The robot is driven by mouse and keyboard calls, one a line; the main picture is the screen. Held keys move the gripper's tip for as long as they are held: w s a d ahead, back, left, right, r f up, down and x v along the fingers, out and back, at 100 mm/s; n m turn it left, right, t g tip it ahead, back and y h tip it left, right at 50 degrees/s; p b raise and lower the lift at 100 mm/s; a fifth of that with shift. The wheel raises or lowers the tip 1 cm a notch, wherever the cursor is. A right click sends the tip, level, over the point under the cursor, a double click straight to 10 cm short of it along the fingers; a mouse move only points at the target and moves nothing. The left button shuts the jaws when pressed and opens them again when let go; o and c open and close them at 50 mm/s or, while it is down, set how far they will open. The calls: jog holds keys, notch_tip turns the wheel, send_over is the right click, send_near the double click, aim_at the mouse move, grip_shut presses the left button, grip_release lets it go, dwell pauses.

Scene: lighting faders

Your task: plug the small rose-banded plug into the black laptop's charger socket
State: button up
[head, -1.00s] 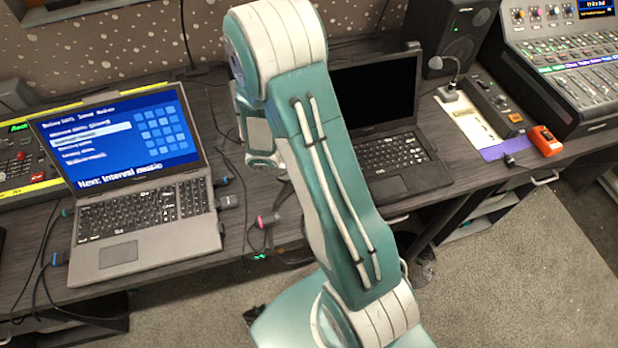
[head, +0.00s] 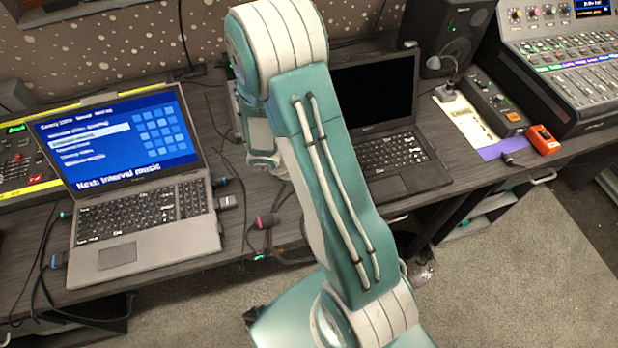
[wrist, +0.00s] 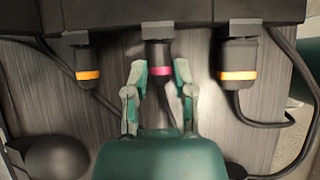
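In the wrist view the small rose-banded plug (wrist: 159,72) is a black barrel with a pink band. In the head view the black laptop (head: 398,155) stands open with a dark screen, right of my arm. My arm hides my gripper and the laptop's left side there.
A grey laptop (head: 145,215) stands left on the desk. A mixer (head: 560,60) is at right.

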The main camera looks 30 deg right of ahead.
jog(key=o, duration=0.4)
jog(key=shift+d, duration=0.1)
jog(key=shift+o, duration=0.2)
jog(key=v, duration=1.2)
jog(key=s+a+r+m+t+y, duration=0.3)
jog(key=s+r+m, duration=0.4)
jog(key=r, duration=0.4)
jog(key=s+a+r+m+t+y, duration=0.3)
jog(key=s+r+m, duration=0.3)
jog(key=r, duration=0.5)
jog(key=shift+s+a+r+m+t+y, duration=0.3)
jog(key=shift+s+a+m+t, duration=0.1)
jog(key=shift+m+t, duration=0.4)
